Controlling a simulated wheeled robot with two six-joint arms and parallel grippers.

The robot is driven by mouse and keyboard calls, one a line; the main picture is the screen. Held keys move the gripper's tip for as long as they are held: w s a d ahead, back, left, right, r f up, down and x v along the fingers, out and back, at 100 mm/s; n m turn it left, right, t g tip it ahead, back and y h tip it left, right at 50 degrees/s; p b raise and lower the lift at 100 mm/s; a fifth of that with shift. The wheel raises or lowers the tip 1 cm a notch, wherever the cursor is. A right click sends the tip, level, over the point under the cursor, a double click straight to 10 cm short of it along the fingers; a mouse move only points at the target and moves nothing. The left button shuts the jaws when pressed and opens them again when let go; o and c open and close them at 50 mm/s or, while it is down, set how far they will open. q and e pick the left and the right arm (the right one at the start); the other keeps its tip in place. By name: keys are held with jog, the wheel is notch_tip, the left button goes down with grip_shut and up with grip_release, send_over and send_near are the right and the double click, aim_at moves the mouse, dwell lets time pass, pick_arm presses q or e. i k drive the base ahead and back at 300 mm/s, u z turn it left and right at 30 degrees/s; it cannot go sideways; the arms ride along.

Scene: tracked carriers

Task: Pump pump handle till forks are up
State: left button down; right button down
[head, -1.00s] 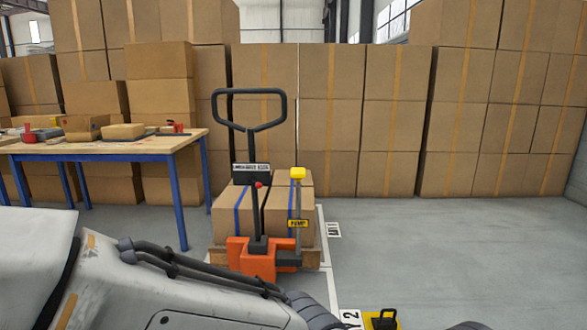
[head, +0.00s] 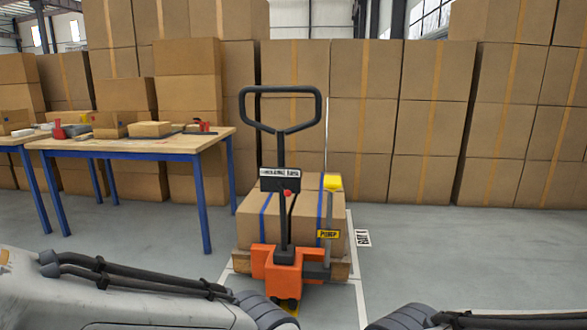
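An orange pallet jack (head: 278,267) stands ahead with its black steering loop (head: 281,91) upright. To the right of its mast is the pump handle, an upright grey lever with a yellow grip (head: 332,182) and a yellow PUMP label (head: 328,234). Boxes with blue straps (head: 249,222) rest on a wooden pallet (head: 340,270) behind the jack's body. The forks are hidden, and I cannot tell their height. Parts of my arms show along the bottom edge, apart from the jack. Neither of my grippers is in view.
A wooden table with blue legs (head: 130,145) stands at the left with small items on it. Stacked cartons (head: 420,130) line the back. White floor lines and a BAY 1 sign (head: 363,238) mark the bay. The grey floor (head: 460,255) at the right is clear.

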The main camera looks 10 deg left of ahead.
aim_at(332, 182)
jog(key=u, duration=0.2)
jog(key=i, duration=0.7)
jog(key=z, duration=0.65)
jog(key=i, duration=0.6)
jog(key=z, duration=0.6)
